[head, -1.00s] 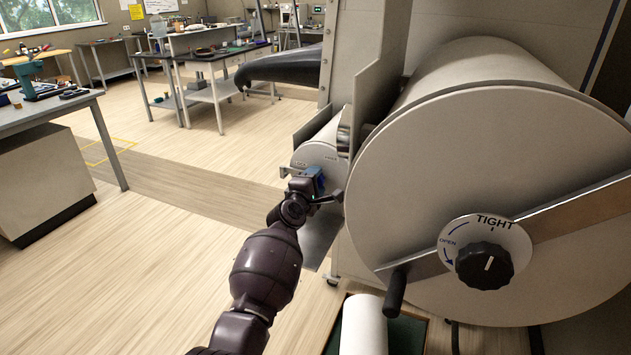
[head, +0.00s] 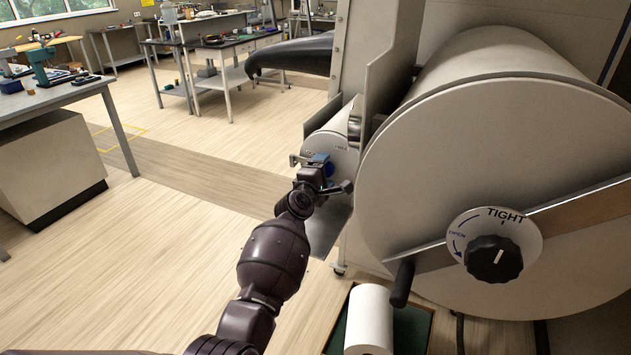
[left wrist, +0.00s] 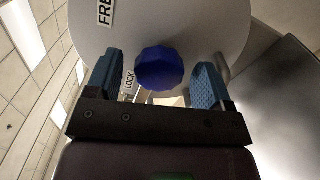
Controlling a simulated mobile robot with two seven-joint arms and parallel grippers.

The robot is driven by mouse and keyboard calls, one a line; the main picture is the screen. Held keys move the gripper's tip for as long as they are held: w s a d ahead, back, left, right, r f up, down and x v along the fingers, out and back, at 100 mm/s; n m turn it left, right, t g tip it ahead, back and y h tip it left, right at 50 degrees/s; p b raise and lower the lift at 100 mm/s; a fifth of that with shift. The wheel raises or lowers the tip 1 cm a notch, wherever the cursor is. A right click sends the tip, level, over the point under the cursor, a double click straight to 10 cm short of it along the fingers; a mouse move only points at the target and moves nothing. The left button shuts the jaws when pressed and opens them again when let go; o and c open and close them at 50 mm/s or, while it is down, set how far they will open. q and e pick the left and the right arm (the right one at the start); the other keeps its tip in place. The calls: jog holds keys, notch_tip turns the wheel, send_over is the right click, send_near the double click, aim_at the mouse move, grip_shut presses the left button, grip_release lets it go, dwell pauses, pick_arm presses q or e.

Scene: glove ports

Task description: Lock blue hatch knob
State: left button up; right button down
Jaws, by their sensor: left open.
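The blue hatch knob (left wrist: 160,68) is faceted and sits on the pale round face of the small hatch (left wrist: 215,25). In the left wrist view the labels LOCK (left wrist: 130,80) and FREE (left wrist: 104,12) show on that face. My left gripper (left wrist: 160,82) is open, with one blue finger pad on each side of the knob; I see gaps between the pads and the knob. In the head view the gripper (head: 318,168) is at the small hatch (head: 335,140) and mostly covers the knob. My right gripper is not in view.
A large round door (head: 430,160) with a black knob (head: 494,259) marked TIGHT and OPEN stands close on the right. A dark handle (head: 402,283) juts out below it. A white roll (head: 369,318) stands beneath. The floor on the left is open.

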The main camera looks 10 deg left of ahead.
pick_arm(q)
jog(key=s+a+p, duration=0.2)
jog(key=s+p, duration=0.1)
jog(key=s, duration=0.7)
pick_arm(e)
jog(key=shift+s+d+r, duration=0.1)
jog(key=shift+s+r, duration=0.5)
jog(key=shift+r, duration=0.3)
